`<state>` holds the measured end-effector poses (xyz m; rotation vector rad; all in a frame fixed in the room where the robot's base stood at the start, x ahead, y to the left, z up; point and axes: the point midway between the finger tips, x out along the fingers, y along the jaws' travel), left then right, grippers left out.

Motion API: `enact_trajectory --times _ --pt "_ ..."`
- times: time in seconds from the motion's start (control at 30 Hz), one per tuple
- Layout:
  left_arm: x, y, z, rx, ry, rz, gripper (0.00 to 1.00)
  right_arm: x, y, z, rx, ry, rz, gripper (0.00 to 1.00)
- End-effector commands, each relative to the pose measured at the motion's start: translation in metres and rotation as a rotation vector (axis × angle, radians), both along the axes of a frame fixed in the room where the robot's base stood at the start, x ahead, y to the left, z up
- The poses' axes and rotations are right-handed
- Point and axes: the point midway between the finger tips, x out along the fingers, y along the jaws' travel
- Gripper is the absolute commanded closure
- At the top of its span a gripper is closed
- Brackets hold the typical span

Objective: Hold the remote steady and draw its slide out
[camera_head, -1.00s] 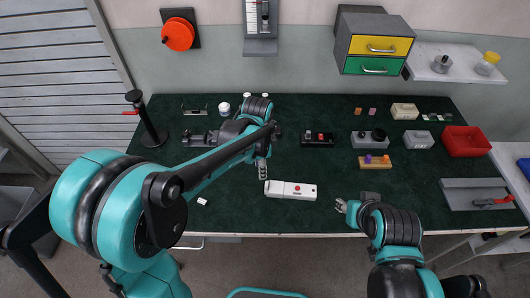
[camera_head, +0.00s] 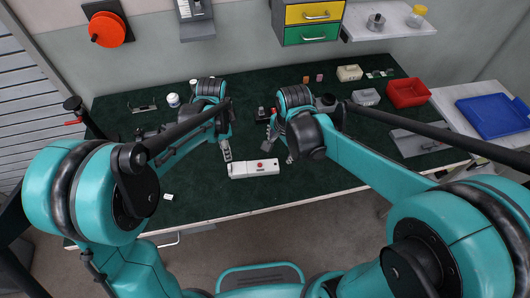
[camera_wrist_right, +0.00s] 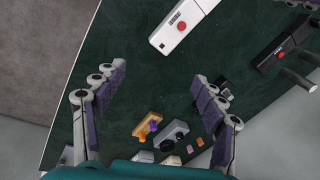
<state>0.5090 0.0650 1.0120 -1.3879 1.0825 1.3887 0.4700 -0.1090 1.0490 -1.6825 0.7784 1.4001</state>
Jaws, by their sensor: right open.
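The remote (camera_head: 250,170) is a white bar with a red button, lying flat on the dark green table near the front edge. It also shows at the top of the right wrist view (camera_wrist_right: 172,35). A seam crosses it near the button. My left gripper (camera_head: 226,152) is by the remote's left end, at its far side; whether it touches is unclear, and its finger gap is too small to tell. My right gripper (camera_head: 290,152) is just right of the remote's right end. In the right wrist view its fingers (camera_wrist_right: 160,73) are wide apart with nothing between them.
Behind stand a black block with a red button (camera_wrist_right: 283,50), an orange piece (camera_wrist_right: 147,127) and a grey block (camera_wrist_right: 172,134). A red bin (camera_head: 408,93) and a grey plate with a lever (camera_head: 415,142) are at the right. The table's front left is mostly clear.

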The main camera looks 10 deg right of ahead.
Motion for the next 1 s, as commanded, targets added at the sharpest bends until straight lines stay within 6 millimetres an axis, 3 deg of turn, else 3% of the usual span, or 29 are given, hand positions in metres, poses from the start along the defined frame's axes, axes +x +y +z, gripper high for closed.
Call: enact_trajectory --times 0.2,0.4,0.67,1.0 --pt "0.0 0.0 0.0 0.0 0.0 0.0 0.66 0.028 0.027 -0.048 0.028 0.124 -0.291 0.29" --pt "0.0 0.0 0.0 0.0 0.0 0.0 0.66 0.037 0.041 -0.079 0.024 0.188 -0.465 0.29" --pt "0.0 0.0 0.0 0.0 0.0 0.0 0.66 0.039 0.045 -0.102 0.02 0.207 -0.521 0.29" --pt "0.0 0.0 0.0 0.0 0.0 0.0 0.66 0.04 0.044 -0.152 0.021 0.205 -0.52 0.29"
